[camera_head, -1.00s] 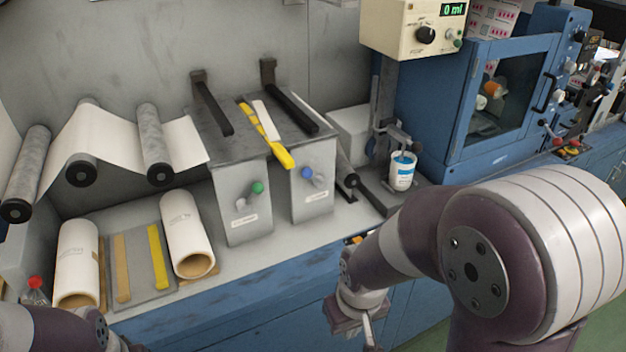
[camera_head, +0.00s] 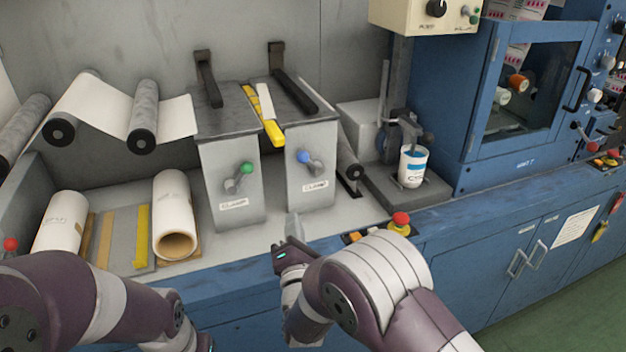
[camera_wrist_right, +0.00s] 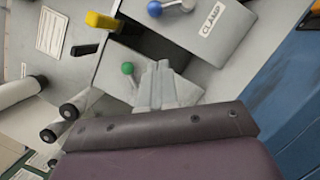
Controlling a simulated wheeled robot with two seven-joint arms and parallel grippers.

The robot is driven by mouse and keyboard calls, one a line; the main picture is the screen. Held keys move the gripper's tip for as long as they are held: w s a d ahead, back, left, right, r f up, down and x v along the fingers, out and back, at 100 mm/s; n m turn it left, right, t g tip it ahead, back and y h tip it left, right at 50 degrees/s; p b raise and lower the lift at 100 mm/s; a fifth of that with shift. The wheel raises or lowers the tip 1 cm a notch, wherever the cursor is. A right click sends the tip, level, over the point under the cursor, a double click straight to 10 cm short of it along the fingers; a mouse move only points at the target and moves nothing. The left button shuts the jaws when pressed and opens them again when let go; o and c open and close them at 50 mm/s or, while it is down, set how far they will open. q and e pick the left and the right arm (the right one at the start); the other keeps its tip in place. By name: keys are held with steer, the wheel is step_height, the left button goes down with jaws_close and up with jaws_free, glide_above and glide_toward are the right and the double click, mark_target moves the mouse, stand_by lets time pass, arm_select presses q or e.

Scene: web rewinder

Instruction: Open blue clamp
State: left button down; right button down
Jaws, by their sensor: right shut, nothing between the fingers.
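The blue clamp (camera_head: 303,156) is a small grey lever with a blue ball knob on the front of the right grey block, above a "CLAMP" label. It also shows at the top of the right wrist view (camera_wrist_right: 155,8). My right gripper (camera_head: 292,226) is below and in front of that block, at the bench's front edge, apart from the clamp. Its fingers are shut and empty in the right wrist view (camera_wrist_right: 158,84). A similar clamp with a green knob (camera_head: 246,167) is on the left block. My left arm is at the bottom left; its fingers are out of view.
Yellow and white strips (camera_head: 266,115) lie between the blocks, the yellow one overhanging their front. A red emergency button (camera_head: 400,219) is at the bench edge, right of my right gripper. A white cup (camera_head: 413,168) stands farther right.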

steer(key=shift+a, duration=0.1)
steer(key=shift+r, duration=0.1)
glide_toward(310, 163)
steer(key=w+a, duration=0.2)
steer(key=a, duration=0.3)
steer(key=shift+w+d+r+p, duration=0.2)
steer(key=shift+w+d+r, duration=0.1)
steer(key=shift+w, duration=0.3)
steer(key=shift+w+d+r+p, duration=0.2)
steer(key=shift+w+d+r, duration=0.1)
steer(key=shift+w, duration=0.3)
steer(key=shift+w+d+r+p, duration=0.2)
steer(key=shift+w+r, duration=0.05)
steer(key=shift+w, duration=0.35)
